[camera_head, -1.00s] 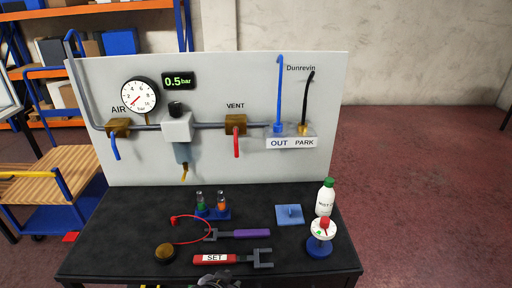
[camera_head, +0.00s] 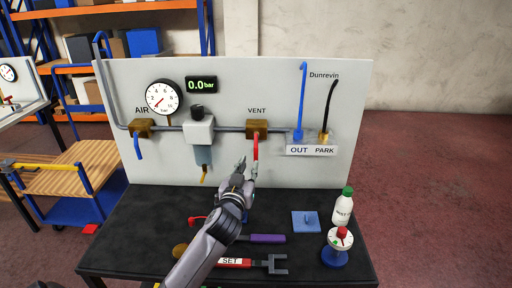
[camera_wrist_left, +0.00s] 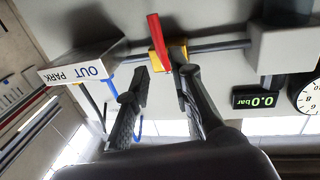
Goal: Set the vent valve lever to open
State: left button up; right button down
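The vent valve is a brass body (camera_head: 257,130) on the pipe under the word VENT. Its red lever (camera_head: 256,147) hangs down, across the pipe. My left gripper (camera_head: 248,164) reaches up from the front, its fingertips at the lever's lower end. In the left wrist view, which is upside down, the red lever (camera_wrist_left: 158,40) and brass valve (camera_wrist_left: 175,52) show near the two fingers, with a gap between the fingers. Contact cannot be told. The digital display (camera_head: 201,85) reads 0.0 bar. My right gripper is not in view.
The blue air lever (camera_head: 139,148) hangs down at left, beside the regulator (camera_head: 199,130). OUT and PARK ports (camera_head: 312,138) are at right. On the black table are a purple-handled tool (camera_head: 265,238), a red SET wrench (camera_head: 265,264), a blue plate (camera_head: 305,222) and a white bottle (camera_head: 343,208).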

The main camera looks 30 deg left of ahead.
aim_at(255, 151)
pick_arm(q)
jog(key=p+x, duration=0.1)
jog(key=x, duration=0.9)
jog(key=shift+c, duration=0.5)
jog(key=shift+f, duration=0.1)
grip_shut()
